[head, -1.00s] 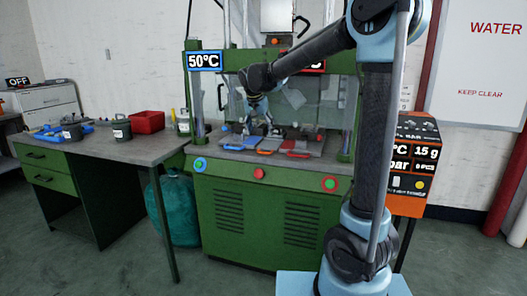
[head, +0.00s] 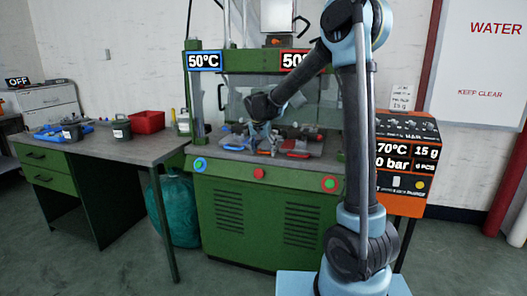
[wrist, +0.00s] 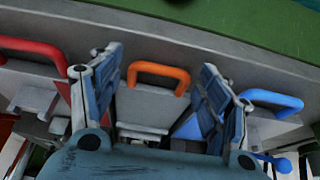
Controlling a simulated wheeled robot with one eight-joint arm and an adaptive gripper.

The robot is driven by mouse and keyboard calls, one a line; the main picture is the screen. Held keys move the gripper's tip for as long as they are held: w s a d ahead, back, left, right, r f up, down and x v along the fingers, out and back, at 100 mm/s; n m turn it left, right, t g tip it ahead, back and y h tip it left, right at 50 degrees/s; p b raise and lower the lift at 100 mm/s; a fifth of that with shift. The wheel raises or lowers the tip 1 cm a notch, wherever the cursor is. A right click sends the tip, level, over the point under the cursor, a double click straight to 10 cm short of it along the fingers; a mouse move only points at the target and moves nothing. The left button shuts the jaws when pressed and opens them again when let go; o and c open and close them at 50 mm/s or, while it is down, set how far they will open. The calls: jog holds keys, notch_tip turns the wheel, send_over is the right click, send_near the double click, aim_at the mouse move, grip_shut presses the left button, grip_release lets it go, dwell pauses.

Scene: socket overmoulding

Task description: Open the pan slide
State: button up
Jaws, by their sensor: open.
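Three slides with handles sit on the green press. In the wrist view their handles are red (wrist: 32,47), orange (wrist: 158,72) and blue (wrist: 273,98), from left to right. The head view shows the order reversed, with the blue handle (head: 234,148) at left and the red one (head: 297,155) at right. I cannot tell by any label which is the pan slide. My gripper (wrist: 160,62) is open and empty, its fingers on either side of the orange handle, apart from it. In the head view my gripper (head: 268,137) is low over the slides and partly hidden.
The press (head: 250,210) has buttons along its front. A workbench (head: 110,148) at left bears pots (head: 121,128) and a red bin (head: 147,122). An orange panel (head: 408,150) stands at right. The floor before the bench is clear.

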jog(key=shift+s, duration=0.15)
grip_shut()
dwell(0.4)
